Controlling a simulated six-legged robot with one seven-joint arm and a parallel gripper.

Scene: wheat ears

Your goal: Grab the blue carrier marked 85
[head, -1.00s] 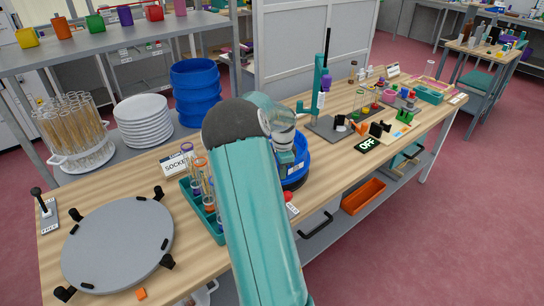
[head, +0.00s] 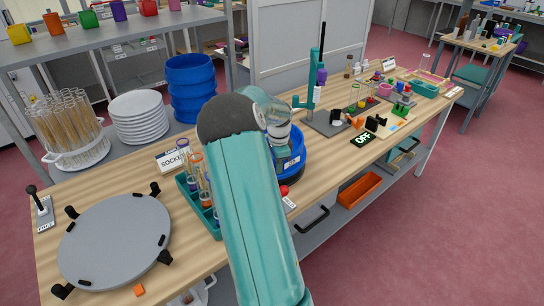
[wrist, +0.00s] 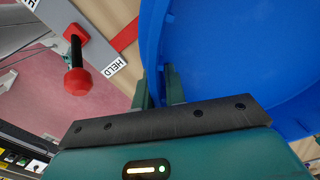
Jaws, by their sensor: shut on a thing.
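A round blue carrier (head: 296,142) sits at the middle of the wooden bench, partly hidden behind my arm. A small pale label is on its front, but its number is too small to read. In the wrist view, the carrier's blue wall and floor (wrist: 235,60) fill the upper right. My gripper (wrist: 158,88) has one finger on each side of the wall near its rim and is shut on it. In the head view, my arm hides the fingers. A dark blue round part shows under the carrier; I cannot tell whether the carrier touches it.
A rack of tubes (head: 198,195) stands close left of my arm. A SOCKET sign (head: 172,158) stands behind it. A red-knobbed lever beside a HELD label (wrist: 118,66) is near my gripper. Blue carriers (head: 192,90) are stacked at the back. A grey turntable (head: 115,238) lies at left.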

